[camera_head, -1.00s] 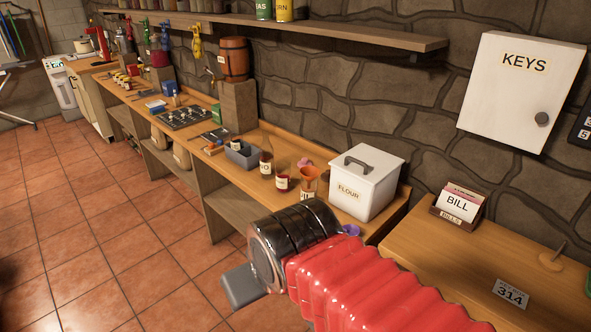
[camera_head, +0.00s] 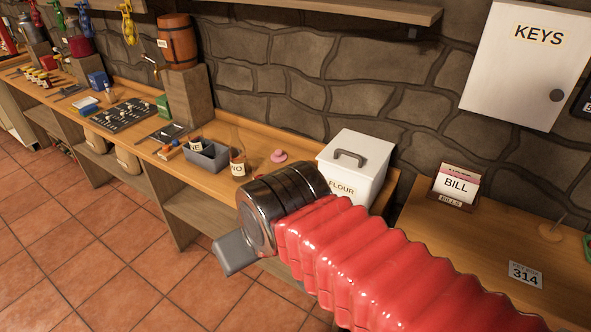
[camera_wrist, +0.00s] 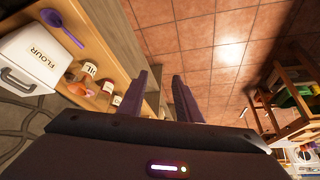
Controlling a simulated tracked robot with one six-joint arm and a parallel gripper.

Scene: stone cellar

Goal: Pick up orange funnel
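In the head view, a grey finger (camera_head: 235,254) shows in front of the bench.
The white flour box (camera_head: 352,168) stands on the bench. A jar (camera_head: 237,164), a grey bin (camera_head: 207,158) and a pink item (camera_head: 279,156) stand near it. A purple utensil (camera_wrist: 66,32) lies near the bench edge. Tiled floor in front is open.

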